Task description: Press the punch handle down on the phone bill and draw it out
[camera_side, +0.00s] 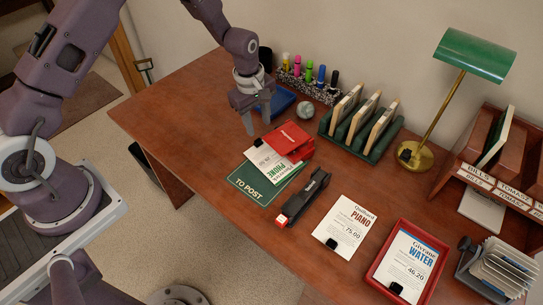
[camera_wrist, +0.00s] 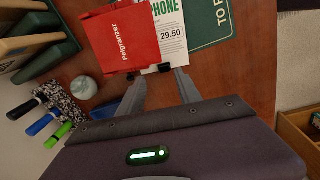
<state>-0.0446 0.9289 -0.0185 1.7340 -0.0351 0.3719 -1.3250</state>
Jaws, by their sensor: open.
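The phone bill (camera_side: 270,162), a white sheet with green PHONE lettering, lies partly on the green TO POST mat (camera_side: 250,187). A red object marked Pelgranzer (camera_side: 287,137), which looks like the punch, stands over the bill's upper end and hides part of it. In the wrist view the red punch (camera_wrist: 122,40) covers the bill's left side, and the bill (camera_wrist: 171,35) shows 29.50. My gripper (camera_side: 258,126) is open and empty, fingers pointing down, just left of the punch. In the wrist view my fingertips (camera_wrist: 162,74) are near two small black pieces at the bill's edge.
A black stapler-like tool (camera_side: 305,197) lies right of the mat, with the piano bill (camera_side: 347,227) and a red tray (camera_side: 375,275) beyond. A glass ball (camera_side: 305,110), green rack (camera_side: 352,139) and brass lamp (camera_side: 415,155) stand behind. The desk's left part is clear.

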